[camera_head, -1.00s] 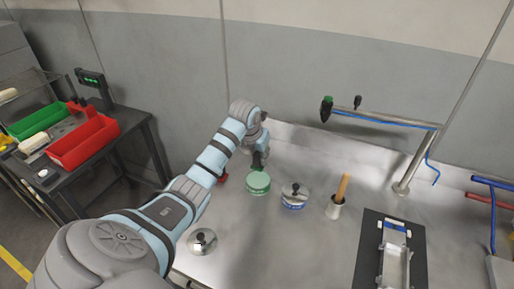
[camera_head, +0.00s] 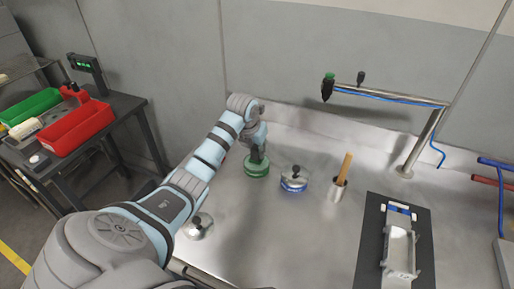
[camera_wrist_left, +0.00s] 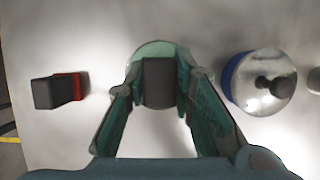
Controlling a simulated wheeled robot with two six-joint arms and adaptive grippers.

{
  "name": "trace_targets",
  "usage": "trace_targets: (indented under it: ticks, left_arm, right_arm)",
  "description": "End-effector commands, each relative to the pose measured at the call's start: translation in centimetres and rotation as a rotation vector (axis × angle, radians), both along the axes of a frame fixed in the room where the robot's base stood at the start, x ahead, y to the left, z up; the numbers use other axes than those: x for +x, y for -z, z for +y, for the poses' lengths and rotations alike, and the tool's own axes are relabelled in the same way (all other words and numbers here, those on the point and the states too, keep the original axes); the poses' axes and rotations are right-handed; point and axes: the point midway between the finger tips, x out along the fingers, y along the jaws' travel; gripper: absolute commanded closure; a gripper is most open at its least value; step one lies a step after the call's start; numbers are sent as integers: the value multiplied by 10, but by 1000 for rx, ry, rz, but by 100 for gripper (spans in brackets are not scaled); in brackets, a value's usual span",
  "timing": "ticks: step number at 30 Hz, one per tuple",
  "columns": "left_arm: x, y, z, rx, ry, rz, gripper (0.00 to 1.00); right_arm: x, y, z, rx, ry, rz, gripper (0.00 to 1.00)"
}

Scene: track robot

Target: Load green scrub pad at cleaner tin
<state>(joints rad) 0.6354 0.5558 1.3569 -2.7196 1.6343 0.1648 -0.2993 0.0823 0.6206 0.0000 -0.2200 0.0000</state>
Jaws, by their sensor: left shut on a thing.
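My left gripper (camera_head: 257,154) is shut on the dark block-shaped grip (camera_wrist_left: 158,80) of the scrub pad. The pad's green scrubbing face is hidden under the grip. A round green tin (camera_head: 256,170), open with a pale green top, is directly under the gripper. In the wrist view the tin's pale rim (camera_wrist_left: 152,49) shows behind the grip. The pad's underside is at or inside the tin's top; I cannot tell whether it touches. My right gripper is not in view.
A blue tin with a metal knobbed lid (camera_head: 293,181) stands close right. A loose metal lid (camera_head: 197,226) lies front left. A red pad with a dark grip (camera_wrist_left: 60,90) lies left of the tin. A wooden-handled brush (camera_head: 345,168) stands in a holder farther right, near a dark mat (camera_head: 369,255).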

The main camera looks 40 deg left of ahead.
Motion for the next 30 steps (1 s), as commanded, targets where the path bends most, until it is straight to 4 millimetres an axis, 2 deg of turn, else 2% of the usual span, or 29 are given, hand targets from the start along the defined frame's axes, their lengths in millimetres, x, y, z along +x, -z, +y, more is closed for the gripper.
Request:
trace_targets:
  ticks: [30]
  left_arm:
    - [0,10,0,0,0,0,100]
  right_arm:
    - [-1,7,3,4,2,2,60]
